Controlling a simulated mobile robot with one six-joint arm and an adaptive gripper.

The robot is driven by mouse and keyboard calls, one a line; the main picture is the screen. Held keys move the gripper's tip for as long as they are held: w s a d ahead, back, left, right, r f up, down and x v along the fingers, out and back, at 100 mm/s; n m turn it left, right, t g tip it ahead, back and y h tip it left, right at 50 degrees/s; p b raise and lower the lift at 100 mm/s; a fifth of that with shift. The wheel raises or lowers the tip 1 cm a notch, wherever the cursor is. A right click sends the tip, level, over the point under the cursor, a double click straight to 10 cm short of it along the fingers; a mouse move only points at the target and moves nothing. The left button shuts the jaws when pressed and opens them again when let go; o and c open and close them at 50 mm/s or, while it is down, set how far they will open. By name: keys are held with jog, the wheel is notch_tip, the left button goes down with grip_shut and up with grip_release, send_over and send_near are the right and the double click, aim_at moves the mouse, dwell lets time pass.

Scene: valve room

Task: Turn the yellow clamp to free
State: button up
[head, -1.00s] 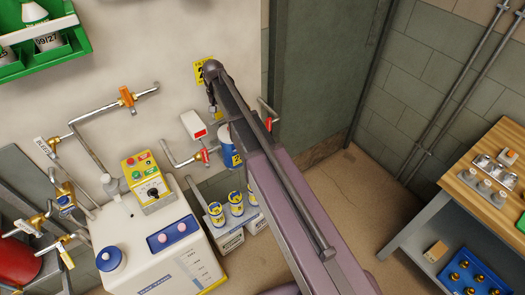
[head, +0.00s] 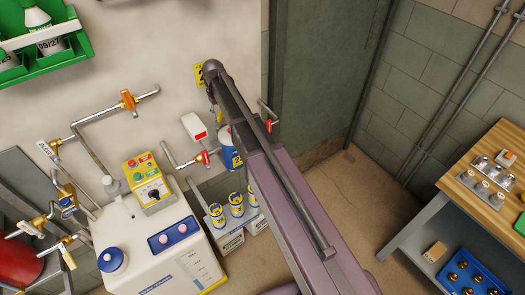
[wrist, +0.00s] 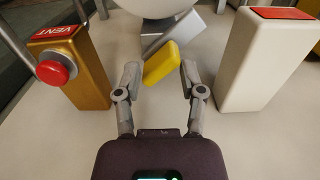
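The yellow clamp (wrist: 162,62) is a short, slanted yellow piece near the top middle of the wrist view. It sits in front of a grey metal bar (wrist: 172,38) and under a rounded white body. My gripper (wrist: 160,76) is open, with one finger on each side of the clamp. The clamp lies between and slightly beyond the fingertips, with a visible gap on both sides. In the head view my own arm hides the gripper, and I cannot make out the clamp there.
In the wrist view, a brass block marked VENT (wrist: 76,88) with a red knob (wrist: 54,72) stands close on the left. A white block (wrist: 266,62) with a red top stands on the right. In the head view, a wooden bench (head: 463,187) is far right.

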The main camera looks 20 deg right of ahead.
jog(key=shift+r+p, duration=6.2)
jog(key=shift+r, duration=0.3)
jog(key=s+d+f+m+b, duration=0.1)
jog(key=s+d+f+b, duration=0.2)
jog(key=s, duration=0.6)
jog(key=s+d+f+m+b, duration=0.1)
jog(key=s+d+f+b, duration=0.2)
jog(key=s, duration=0.5)
jog(key=s+d+f+m+b, duration=0.1)
jog(key=s+d+f+b, duration=0.2)
jog(key=s, duration=0.6)
jog(key=shift+s+d+f+m+b, duration=0.3)
jog(key=shift+f+b, duration=0.55)
jog(key=shift+b, duration=0.05)
jog(key=o, duration=0.5)
jog(key=shift+w, duration=0.15)
jog(key=shift+o, duration=0.5)
jog(key=shift+w+a+r, duration=0.1)
jog(key=shift+w+r, duration=0.1)
jog(key=shift+w, duration=0.15)
notch_tip(320, 180, up, 10)
jog(key=n+p, duration=1)
jog(key=n, duration=0.2)
send_over(220, 113)
jog(key=shift+s+a, duration=0.1)
jog(key=shift+f, duration=0.2)
